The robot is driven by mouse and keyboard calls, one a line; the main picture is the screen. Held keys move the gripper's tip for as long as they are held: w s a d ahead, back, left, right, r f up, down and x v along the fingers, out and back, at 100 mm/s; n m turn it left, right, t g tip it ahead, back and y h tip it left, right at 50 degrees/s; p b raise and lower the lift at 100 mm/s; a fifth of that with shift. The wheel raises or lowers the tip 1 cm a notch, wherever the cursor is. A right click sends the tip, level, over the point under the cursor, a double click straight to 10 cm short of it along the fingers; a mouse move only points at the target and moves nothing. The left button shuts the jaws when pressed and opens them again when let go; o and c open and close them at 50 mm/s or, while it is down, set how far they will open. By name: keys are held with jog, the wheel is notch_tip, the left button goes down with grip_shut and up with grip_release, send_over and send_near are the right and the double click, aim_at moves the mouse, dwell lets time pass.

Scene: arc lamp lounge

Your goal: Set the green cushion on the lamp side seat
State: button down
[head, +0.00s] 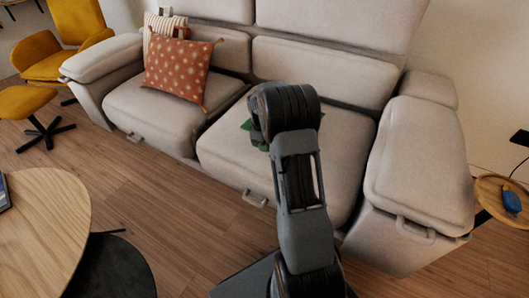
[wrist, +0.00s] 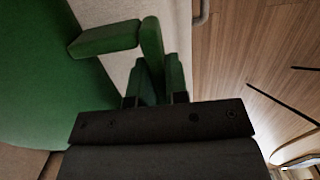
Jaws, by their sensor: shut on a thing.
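The green cushion (wrist: 40,85) fills the left of the wrist view, with a block-like green handle or tab (wrist: 104,39) sticking out. My gripper (wrist: 159,82) is shut on this green part. In the head view only slivers of the green cushion (head: 263,146) show, and my arm hides the rest along with my gripper. The cushion is over or on the sofa's right seat (head: 336,150); I cannot tell whether it touches. The left seat (head: 150,112) holds a patterned orange cushion (head: 181,72). No lamp is clearly visible, so I cannot tell which seat is the lamp side.
A striped cushion (head: 153,35) leans behind the orange one. The sofa's right armrest (head: 418,165) stands beside the right seat. A small round side table (head: 490,190) with a blue object (head: 511,201) is at far right. A wooden table (head: 45,235) and yellow chair (head: 45,60) are left.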

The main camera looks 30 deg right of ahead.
jog(key=shift+w+d+f+b, duration=0.15)
jog(key=shift+f+b, duration=0.15)
jog(key=shift+f, duration=0.65)
jog(key=shift+w+a+f+b, duration=0.1)
jog(key=shift+f+b, duration=0.2)
jog(key=shift+f, duration=0.7)
jog(key=c, duration=1.1)
grip_release()
jog(key=shift+f, duration=0.1)
